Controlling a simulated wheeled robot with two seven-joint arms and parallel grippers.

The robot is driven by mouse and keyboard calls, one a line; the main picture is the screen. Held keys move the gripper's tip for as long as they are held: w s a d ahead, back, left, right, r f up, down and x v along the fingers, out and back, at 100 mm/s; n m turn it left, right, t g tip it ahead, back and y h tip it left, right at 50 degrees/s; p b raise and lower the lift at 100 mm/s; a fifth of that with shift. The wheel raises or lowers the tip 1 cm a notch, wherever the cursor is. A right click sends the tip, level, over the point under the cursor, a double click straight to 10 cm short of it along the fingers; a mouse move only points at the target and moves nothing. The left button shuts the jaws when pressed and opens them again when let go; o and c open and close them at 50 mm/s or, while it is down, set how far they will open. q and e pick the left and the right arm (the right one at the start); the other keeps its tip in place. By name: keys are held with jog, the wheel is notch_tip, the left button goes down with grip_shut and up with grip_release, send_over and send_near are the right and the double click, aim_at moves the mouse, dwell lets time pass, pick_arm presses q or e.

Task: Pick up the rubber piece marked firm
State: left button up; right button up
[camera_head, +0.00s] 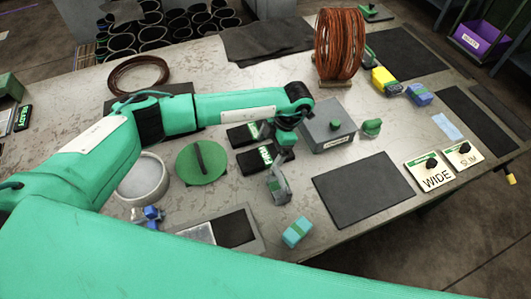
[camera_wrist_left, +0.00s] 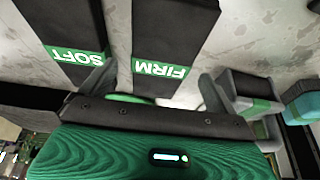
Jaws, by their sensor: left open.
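The rubber piece marked FIRM (camera_head: 250,161) is a flat black piece with a green label, lying on the bench. In the left wrist view the FIRM piece (camera_wrist_left: 172,30) fills the upper middle. A similar black piece marked SOFT (camera_head: 238,135) lies beside it, also in the left wrist view (camera_wrist_left: 74,25). My left gripper (camera_head: 278,184) is open and empty, close to the labelled end of the FIRM piece. In the left wrist view its fingers (camera_wrist_left: 155,80) appear on either side of that piece; I cannot tell the height gap. My right gripper is not in view.
A round green lid (camera_head: 201,162) and a pale bowl (camera_head: 143,182) are to the left. A cyan block (camera_head: 297,232) lies in front. A dark mat (camera_head: 362,190) is bare.

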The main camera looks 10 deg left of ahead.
pick_arm(q)
jog(key=shift+x, duration=0.85)
jog(key=c, duration=1.2)
jog(key=shift+c, duration=0.2)
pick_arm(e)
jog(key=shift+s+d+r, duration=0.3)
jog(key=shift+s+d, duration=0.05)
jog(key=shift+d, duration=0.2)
pick_arm(q)
jog(key=shift+r, duration=0.1)
